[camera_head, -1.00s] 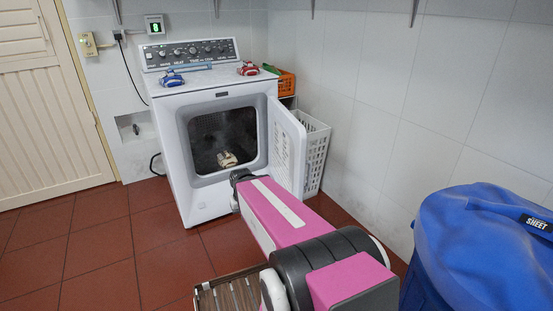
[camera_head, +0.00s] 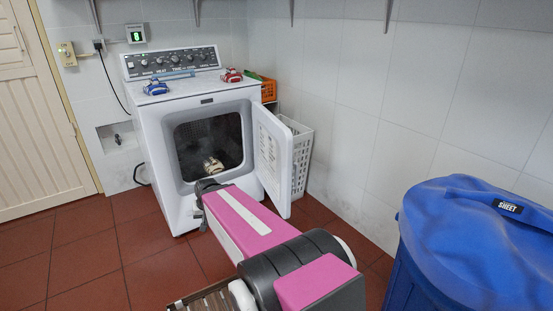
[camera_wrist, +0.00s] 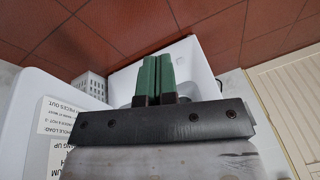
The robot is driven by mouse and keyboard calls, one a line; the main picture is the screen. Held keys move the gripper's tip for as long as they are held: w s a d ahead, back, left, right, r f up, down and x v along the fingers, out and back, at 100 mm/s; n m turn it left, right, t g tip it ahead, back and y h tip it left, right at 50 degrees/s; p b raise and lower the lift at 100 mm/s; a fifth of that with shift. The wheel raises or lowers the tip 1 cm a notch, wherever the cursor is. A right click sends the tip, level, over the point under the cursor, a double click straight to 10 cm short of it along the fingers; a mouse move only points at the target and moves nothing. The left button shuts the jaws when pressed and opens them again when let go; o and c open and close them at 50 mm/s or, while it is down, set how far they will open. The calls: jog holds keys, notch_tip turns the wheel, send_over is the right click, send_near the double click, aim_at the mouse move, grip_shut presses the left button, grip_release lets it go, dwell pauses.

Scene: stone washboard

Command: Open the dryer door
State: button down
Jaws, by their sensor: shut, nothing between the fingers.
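The white dryer (camera_head: 205,125) stands against the back wall. Its door (camera_head: 274,160) is swung wide open to the right, showing the dark drum (camera_head: 209,143) with a light-coloured item (camera_head: 213,166) inside. My arm reaches toward the dryer front, and its end (camera_head: 207,188) is low before the opening. In the wrist view my gripper (camera_wrist: 155,60) has its green fingers side by side, shut and empty. The door also shows in the wrist view (camera_wrist: 30,120), at the left with printed labels, apart from the fingers. The head view hides the fingertips behind my arm.
A white laundry basket (camera_head: 299,165) stands right of the dryer, behind the door. A blue hamper (camera_head: 470,240) fills the right front. Small blue and red items (camera_head: 231,76) sit on the dryer top. A cream door (camera_head: 40,120) is at the left. Red floor at left is clear.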

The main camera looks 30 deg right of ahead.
aim_at(282, 156)
jog(key=w+d+r+m+t, duration=0.1)
jog(key=w+r+m+t, duration=0.25)
jog(key=w+m, duration=0.2)
jog(key=w+d+r+m+t+h, duration=0.1)
jog(key=w+r+m+t, duration=0.25)
jog(key=w, duration=0.35)
jog(key=w+d+r+m+t, duration=0.2)
jog(key=w+m+t, duration=0.2)
jog(key=w+m, duration=0.15)
jog(key=w+d+r+m+t+h, duration=0.25)
jog(key=d+r+m+h, duration=0.35)
jog(key=d+m+h, duration=0.5)
jog(key=s+d+f+m+g+h, duration=0.1)
jog(key=s+d+m+g+h, duration=0.35)
jog(key=m+g, duration=0.75)
jog(key=s+d+f+m+g+h, duration=0.1)
jog(key=s+d+m+g+h, duration=0.4)
jog(key=m, duration=1.1)
jog(key=s+d, duration=0.1)
jog(key=d, duration=0.3)
jog(key=s+d+g+y, duration=0.1)
jog(key=d, duration=0.4)
jog(key=d+g+y, duration=0.1)
jog(key=d, duration=0.3)
jog(key=shift+s+d+r+y, duration=0.1)
jog(key=shift+s+d+y, duration=0.15)
jog(key=shift+s, duration=0.15)
jog(key=shift+d, duration=0.1)
